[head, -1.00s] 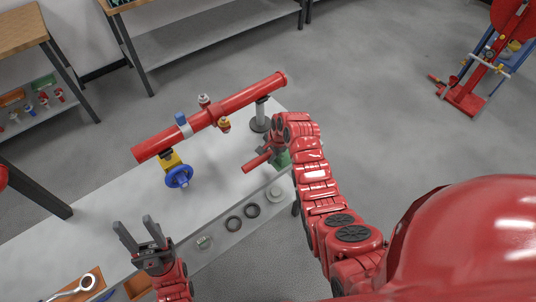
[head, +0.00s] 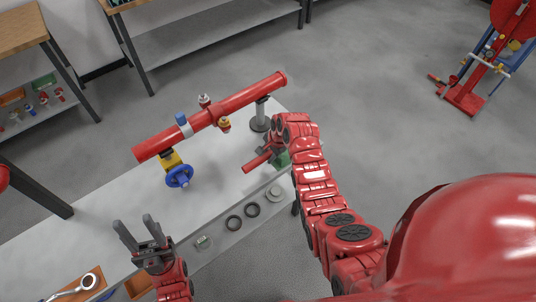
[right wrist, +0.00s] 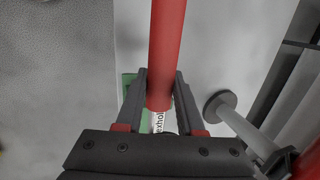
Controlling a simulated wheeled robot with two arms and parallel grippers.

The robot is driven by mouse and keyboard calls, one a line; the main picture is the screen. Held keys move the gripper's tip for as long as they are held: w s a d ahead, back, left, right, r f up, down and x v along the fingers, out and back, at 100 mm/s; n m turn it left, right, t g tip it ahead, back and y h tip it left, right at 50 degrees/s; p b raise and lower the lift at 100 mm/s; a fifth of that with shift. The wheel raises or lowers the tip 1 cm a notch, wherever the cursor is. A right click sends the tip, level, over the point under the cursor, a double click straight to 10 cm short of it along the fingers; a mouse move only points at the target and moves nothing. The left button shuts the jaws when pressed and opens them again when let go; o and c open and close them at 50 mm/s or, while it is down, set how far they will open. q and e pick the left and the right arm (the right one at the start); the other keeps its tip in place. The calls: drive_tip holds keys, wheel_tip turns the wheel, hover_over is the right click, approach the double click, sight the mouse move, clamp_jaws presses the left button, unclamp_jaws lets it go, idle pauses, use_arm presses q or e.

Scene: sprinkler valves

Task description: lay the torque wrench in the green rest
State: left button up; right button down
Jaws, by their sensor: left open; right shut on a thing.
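The torque wrench looks like a red bar (head: 256,162) at the right end of the bench. In the right wrist view its red part (right wrist: 167,50) runs up from between the fingers, with a white lettered section below. My right gripper (right wrist: 160,88) is shut on it; in the head view this gripper (head: 276,143) is partly hidden by its own arm. The green rest (head: 284,159) shows beside and below that gripper, and a green edge (right wrist: 128,82) shows left of the fingers. I cannot tell whether wrench and rest touch. My left gripper (head: 137,230) is open and empty over the bench front.
A red pipe (head: 240,102) with small valves spans the bench, with a blue handwheel (head: 179,176) below it and a grey stand (head: 260,115) at its right end. A silver spanner (head: 72,289) lies lower left.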

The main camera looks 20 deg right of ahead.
drive_tip(key=shift+w+f, duration=0.1)
drive_tip(key=shift+f, duration=0.05)
drive_tip(key=shift+f+b, duration=0.7)
drive_tip(key=shift+f, duration=0.4)
drive_tip(key=shift+c, duration=2.2)
unclamp_jaws()
drive_tip(key=p+v, duration=0.4)
drive_tip(key=v, duration=1.3)
drive_tip(key=shift+r, duration=0.2)
